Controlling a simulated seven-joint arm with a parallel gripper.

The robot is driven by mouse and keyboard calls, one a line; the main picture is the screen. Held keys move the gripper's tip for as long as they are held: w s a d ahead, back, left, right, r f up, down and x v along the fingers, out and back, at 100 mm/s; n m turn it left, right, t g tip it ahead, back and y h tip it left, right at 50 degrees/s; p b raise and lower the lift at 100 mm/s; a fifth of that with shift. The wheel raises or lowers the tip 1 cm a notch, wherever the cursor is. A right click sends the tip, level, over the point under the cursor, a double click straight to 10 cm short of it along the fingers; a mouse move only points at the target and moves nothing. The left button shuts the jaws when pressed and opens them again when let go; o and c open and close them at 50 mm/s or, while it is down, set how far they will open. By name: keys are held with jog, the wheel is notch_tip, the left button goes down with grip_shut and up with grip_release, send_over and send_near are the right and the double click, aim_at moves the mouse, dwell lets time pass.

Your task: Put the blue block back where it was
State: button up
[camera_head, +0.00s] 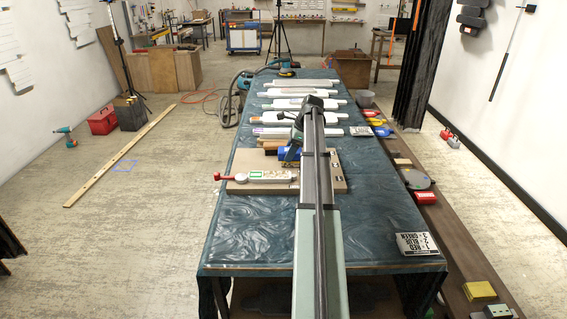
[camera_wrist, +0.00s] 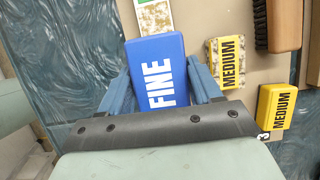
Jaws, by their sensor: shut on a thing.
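The blue block (camera_wrist: 158,60), marked FINE in white, sits between the two blue fingers of my gripper (camera_wrist: 160,82) in the wrist view. My gripper is shut on its sides. In the head view, a small part of the blue block (camera_head: 289,154) shows beside my arm at my gripper (camera_head: 291,148), over the far part of a tan board (camera_head: 245,187) on the table. My arm hides much of the board. I cannot tell whether the block touches the board.
To the right in the wrist view are a speckled MEDIUM block (camera_wrist: 227,62), a yellow MEDIUM block (camera_wrist: 275,107) and a wooden brush (camera_wrist: 282,25). A relief strip (camera_wrist: 155,15) lies just beyond the blue block. A printed card (camera_head: 417,243) lies at the table's near right.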

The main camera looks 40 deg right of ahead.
jog(key=shift+s, duration=0.1)
jog(key=s+d, duration=0.3)
jog(key=d, duration=1.4)
jog(key=shift+f, duration=5)
jog(key=shift+f, duration=0.35)
